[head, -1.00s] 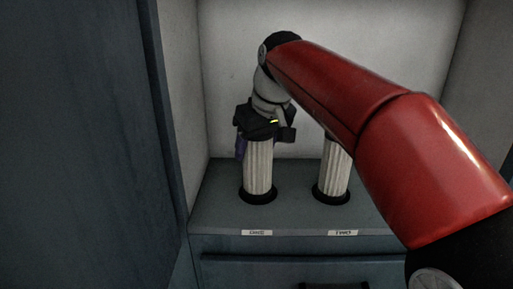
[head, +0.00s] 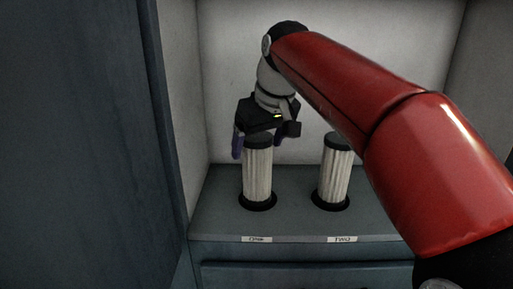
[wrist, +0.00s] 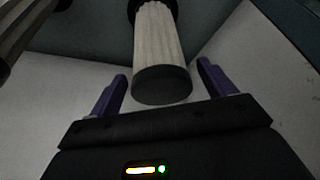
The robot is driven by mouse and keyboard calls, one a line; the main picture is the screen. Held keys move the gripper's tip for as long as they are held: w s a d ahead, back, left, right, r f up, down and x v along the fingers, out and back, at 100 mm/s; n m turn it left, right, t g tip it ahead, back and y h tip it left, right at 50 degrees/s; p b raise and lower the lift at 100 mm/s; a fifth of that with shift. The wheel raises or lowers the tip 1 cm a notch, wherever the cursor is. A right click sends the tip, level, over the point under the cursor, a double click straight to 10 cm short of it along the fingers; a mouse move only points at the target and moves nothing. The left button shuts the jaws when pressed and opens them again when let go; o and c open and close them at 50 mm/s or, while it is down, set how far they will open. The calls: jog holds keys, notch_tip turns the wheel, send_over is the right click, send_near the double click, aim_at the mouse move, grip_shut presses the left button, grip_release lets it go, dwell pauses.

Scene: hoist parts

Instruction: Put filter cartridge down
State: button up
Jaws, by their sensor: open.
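A pale pleated filter cartridge (head: 257,176) with a dark cap stands upright in the black ring labelled ONE. A second such cartridge (head: 335,176) stands upright in the ring labelled TWO. My gripper (head: 266,147) is above and around the top of the left cartridge, its purple fingers spread on either side. In the wrist view, the cartridge's dark end cap (wrist: 162,85) lies between the open fingers (wrist: 162,88), with a gap visible on both sides. Both cartridges' lower ends are hidden in their rings.
The cartridges stand on a grey-blue ledge (head: 295,219) inside a pale-walled recess. A tall dark panel (head: 85,140) stands close on the left. The back wall (head: 360,65) is bare. My red arm spans the right side.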

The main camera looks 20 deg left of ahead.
jog(key=p+v, duration=0.2)
jog(key=v, duration=0.7)
jog(key=s+d+f+m+t+h, duration=0.1)
jog(key=s+d+f+m, duration=0.3)
jog(key=d, duration=0.5)
jog(key=s+d+f+m+t+h, duration=0.1)
jog(key=s+d+f, duration=0.2)
jog(key=d+f, duration=0.35)
jog(key=s+d+f+m+h, duration=0.1)
jog(key=s+d+f+m, duration=0.3)
jog(key=s+d+f, duration=0.7)
notch_tip(320, 180, down, 2)
jog(key=shift+f+t, duration=0.15)
jog(key=shift+t, duration=0.15)
